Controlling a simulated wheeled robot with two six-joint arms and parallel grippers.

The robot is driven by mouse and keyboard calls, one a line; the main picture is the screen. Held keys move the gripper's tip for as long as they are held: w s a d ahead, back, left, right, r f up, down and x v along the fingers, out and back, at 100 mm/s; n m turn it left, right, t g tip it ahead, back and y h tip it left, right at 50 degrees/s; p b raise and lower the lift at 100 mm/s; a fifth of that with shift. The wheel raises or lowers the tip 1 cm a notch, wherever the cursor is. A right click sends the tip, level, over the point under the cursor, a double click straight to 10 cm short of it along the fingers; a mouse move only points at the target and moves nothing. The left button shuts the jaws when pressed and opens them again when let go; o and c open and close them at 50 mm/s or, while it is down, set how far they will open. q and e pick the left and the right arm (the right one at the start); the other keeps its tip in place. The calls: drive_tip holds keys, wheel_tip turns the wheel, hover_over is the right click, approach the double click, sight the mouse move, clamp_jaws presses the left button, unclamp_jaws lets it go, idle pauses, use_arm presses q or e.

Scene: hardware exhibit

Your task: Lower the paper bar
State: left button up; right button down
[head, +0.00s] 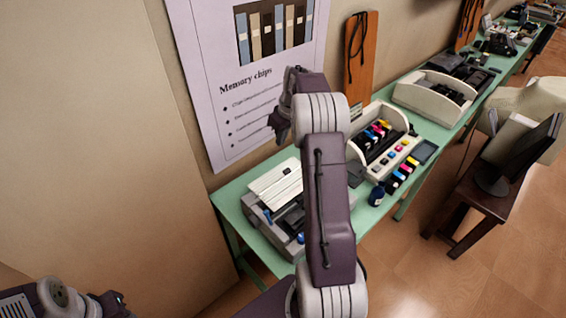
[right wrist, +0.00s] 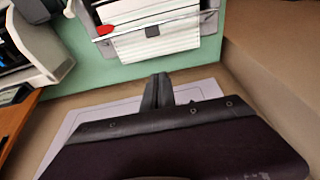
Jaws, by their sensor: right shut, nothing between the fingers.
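A grey machine (head: 258,216) stands on the green table, with ribbed white paper (head: 277,182) at its back and a small dark piece on the paper. In the right wrist view the paper (right wrist: 155,44) shows close up, with a thin bar (right wrist: 180,17) across it and a red tip (right wrist: 104,30) at the bar's left end. My right gripper (head: 281,138) is above and behind the machine, near the wall poster. Its fingers (right wrist: 160,78) are together and empty, apart from the paper and bar. My left gripper (head: 118,304) is at the bottom left, far from the machine; its fingers are unclear.
A white tray of coloured cartridges (head: 348,148) stands right of the machine on the green table (head: 228,196). A dark blue jar (head: 376,196) is near the front edge. A poster (head: 215,110) hangs on the wall behind. My right arm hides part of the machine.

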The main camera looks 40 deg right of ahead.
wheel_tip(320, 180, down, 10)
drive_tip(key=s+p, duration=0.1)
drive_tip(key=p, duration=0.1)
drive_tip(key=shift+s+f+p, duration=0.2)
drive_tip(key=shift+f+p, duration=0.05)
drive_tip(key=shift+p, duration=0.1)
drive_tip(key=shift+w, duration=0.1)
